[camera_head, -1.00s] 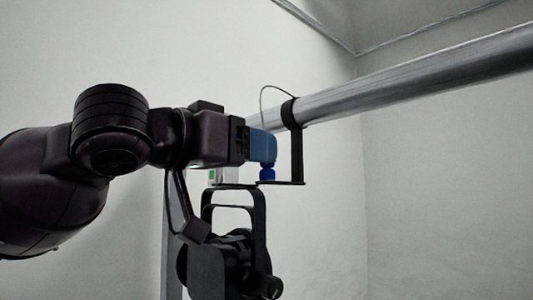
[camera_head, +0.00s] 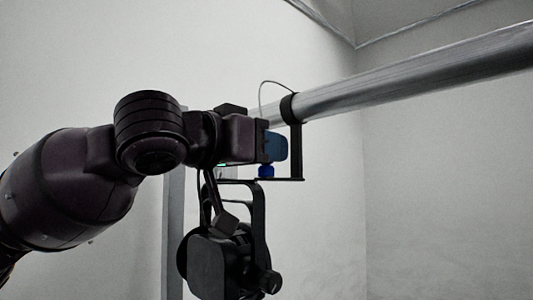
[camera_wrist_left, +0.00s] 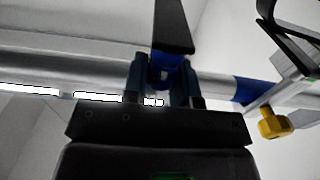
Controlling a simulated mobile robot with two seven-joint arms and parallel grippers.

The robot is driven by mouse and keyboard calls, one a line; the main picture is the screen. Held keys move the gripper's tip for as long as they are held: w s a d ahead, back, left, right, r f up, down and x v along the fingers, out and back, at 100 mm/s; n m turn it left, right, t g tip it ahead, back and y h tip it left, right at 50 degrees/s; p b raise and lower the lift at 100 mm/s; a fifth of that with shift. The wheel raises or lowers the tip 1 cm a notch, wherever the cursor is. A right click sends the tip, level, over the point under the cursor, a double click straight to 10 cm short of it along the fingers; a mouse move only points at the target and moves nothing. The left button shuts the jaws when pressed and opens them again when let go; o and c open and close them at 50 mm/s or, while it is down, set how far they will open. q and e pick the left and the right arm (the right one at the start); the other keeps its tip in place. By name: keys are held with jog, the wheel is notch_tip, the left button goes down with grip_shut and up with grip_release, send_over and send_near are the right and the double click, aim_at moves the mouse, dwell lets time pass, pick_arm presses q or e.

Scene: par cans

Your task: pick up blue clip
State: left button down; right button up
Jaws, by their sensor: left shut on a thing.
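My left gripper (camera_head: 277,147) reaches from the left to the bracket (camera_head: 296,150) that hangs from the metal pipe. Its blue-tinted fingers also show in the left wrist view (camera_wrist_left: 162,82), one on each side of a small blue piece, the blue clip (camera_wrist_left: 160,76). They are shut on it. In the head view the blue clip (camera_head: 266,171) shows as a small blue knob just below the fingers, over the bracket's lower plate. Its upper part is hidden by the fingers. My right gripper is in neither view.
A metal pipe (camera_head: 420,75) slopes up to the right, with a thin cable looped beside the bracket. A black par can lamp (camera_head: 225,262) hangs below the gripper. A yellow knob (camera_wrist_left: 272,124) shows at the right in the wrist view. The room right of the bracket is clear.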

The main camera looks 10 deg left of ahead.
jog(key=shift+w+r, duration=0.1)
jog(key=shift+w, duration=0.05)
pick_arm(q)
jog(key=shift+r, duration=0.45)
notch_tip(320, 180, up, 19)
jog(key=shift+p, duration=0.45)
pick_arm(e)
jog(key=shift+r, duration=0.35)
pick_arm(q)
jog(key=shift+f+b, duration=1.45)
jog(key=shift+f, duration=0.55)
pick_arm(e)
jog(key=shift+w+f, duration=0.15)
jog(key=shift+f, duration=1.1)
pick_arm(q)
jog(key=shift+f+b, duration=0.7)
jog(key=shift+f, duration=0.4)
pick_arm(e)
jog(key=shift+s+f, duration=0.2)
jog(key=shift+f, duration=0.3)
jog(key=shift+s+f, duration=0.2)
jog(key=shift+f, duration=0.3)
